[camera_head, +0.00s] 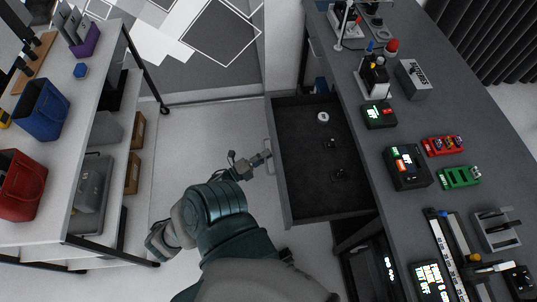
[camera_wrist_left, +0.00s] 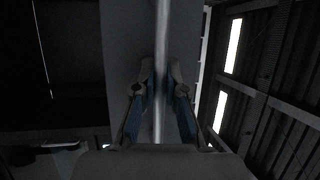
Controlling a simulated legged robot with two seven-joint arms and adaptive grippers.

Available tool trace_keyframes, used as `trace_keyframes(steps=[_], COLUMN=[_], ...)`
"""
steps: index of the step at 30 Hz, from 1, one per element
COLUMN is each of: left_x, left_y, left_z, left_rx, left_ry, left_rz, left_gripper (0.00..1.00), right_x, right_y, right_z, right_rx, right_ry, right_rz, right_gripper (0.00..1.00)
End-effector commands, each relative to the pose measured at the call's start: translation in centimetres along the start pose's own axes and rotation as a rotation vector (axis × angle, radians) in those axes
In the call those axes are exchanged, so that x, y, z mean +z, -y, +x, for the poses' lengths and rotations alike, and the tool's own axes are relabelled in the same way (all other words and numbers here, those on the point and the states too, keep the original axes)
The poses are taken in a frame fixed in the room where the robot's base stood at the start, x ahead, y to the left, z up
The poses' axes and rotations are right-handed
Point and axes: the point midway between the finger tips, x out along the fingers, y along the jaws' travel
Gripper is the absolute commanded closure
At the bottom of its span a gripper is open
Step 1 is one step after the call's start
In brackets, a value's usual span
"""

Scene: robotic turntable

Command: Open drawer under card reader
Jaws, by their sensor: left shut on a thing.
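A dark drawer (camera_head: 310,185) under the grey workbench (camera_head: 350,95) is pulled well out, with its inside showing. My left gripper (camera_head: 262,157) is at the drawer's front, shut on the pale bar handle (camera_head: 269,148). In the left wrist view the two fingers (camera_wrist_left: 159,95) close on either side of the handle bar (camera_wrist_left: 160,45). On the bench above stand a small black device with a lit green screen (camera_head: 379,116) and a larger black one with an orange part (camera_head: 407,166); I cannot tell which is the card reader. My right gripper is not in view.
Several small items, one a white ring (camera_head: 323,117), lie in the drawer. A shelf rack (camera_head: 85,150) with blue (camera_head: 42,112) and red bins (camera_head: 22,183) stands at the left. Clear floor (camera_head: 190,135) lies between rack and drawer.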

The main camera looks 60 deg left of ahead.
Motion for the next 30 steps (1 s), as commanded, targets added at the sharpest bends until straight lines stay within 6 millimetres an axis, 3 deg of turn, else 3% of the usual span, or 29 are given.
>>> trace_keyframes(steps=[1, 7, 9, 23, 26, 30], left_x=[-0.4, -0.4, -0.4, 0.0, 0.0, 0.0], left_y=[-0.8, -0.8, -0.8, -0.4, -0.4, -0.4], left_z=[-0.5, -0.5, -0.5, -0.2, -0.8, -3.2], left_rx=[0.018, 0.019, 0.019, 0.007, 0.007, 0.01], left_ry=[-0.001, 0.0, 0.0, 0.0, 0.0, 0.003], left_rz=[-0.006, -0.006, -0.006, -0.004, -0.004, -0.004], left_gripper=[1.0, 1.0, 0.77, 0.77, 0.77, 0.77], right_x=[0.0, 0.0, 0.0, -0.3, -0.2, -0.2], right_y=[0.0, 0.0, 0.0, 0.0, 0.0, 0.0], right_z=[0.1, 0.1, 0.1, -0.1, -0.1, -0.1], right_rx=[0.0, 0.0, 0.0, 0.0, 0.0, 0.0], right_ry=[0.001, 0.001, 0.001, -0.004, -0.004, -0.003], right_rz=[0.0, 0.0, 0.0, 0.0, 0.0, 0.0], right_gripper=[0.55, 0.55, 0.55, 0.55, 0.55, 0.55])
